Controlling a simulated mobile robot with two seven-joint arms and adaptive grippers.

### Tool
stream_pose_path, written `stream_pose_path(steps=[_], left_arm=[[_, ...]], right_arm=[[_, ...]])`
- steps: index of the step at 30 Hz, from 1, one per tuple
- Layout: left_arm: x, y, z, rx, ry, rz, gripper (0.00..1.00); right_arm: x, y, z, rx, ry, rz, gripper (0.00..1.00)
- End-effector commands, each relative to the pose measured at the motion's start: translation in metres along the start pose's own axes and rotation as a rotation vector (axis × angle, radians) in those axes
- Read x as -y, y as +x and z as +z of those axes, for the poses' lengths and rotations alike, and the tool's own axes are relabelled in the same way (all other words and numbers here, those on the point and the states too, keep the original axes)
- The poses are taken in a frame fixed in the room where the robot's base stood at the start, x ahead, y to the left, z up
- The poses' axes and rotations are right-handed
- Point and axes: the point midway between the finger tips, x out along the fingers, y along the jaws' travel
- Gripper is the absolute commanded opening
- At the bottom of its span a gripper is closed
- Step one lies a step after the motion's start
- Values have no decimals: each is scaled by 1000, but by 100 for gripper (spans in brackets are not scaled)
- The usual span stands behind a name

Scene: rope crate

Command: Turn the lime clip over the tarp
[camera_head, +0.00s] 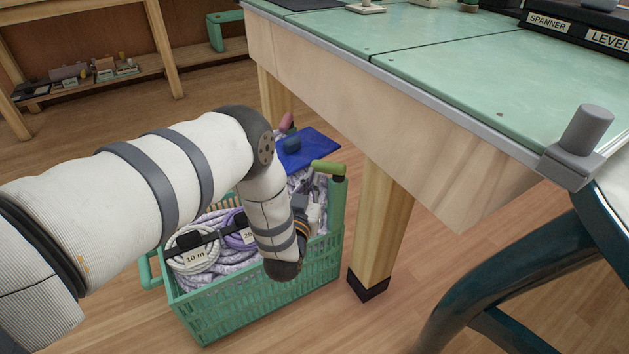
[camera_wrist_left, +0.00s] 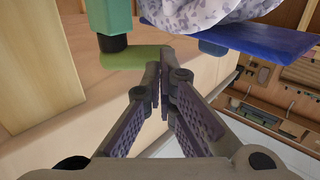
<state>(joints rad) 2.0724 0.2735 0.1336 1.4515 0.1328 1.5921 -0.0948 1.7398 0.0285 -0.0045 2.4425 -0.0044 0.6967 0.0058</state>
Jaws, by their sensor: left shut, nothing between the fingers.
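The lime clip (camera_head: 328,168) is a short bar on top of a dark pivot at the green crate's (camera_head: 255,308) right corner post. Its free end points left, near the edge of the blue tarp (camera_head: 318,150), which lies at the crate's far end. My left gripper (camera_head: 306,208) is mostly hidden behind my wrist in the head view. In the left wrist view my left gripper (camera_wrist_left: 157,74) is shut and empty, its tips beside the free end of the lime clip (camera_wrist_left: 130,58). I cannot tell whether they touch. The tarp (camera_wrist_left: 235,38) shows beyond. My right gripper is out of view.
Coiled ropes with a "10 m" tag (camera_head: 195,258) fill the crate. A wooden table leg (camera_head: 382,235) stands close to its right, under the green-topped workbench (camera_head: 450,65). A grey cylinder (camera_head: 587,128) is at the bench corner. Floor is clear in front of the crate.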

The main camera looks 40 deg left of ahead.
Motion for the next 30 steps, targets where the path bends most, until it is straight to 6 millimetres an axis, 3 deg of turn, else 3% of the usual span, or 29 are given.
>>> stream_pose_path(steps=[5, 16, 21, 30], left_arm=[[0, 14, 0, -1, 0, -1, 0], [1, 17, -1, -1, 0, 7, 0], [5, 32, -2, -3, 1, 75, 0], [6, 32, -1, -1, 1, 70, 0]], right_arm=[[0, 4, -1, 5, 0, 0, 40], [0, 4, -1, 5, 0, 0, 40], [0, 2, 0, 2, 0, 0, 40], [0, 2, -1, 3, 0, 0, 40]])
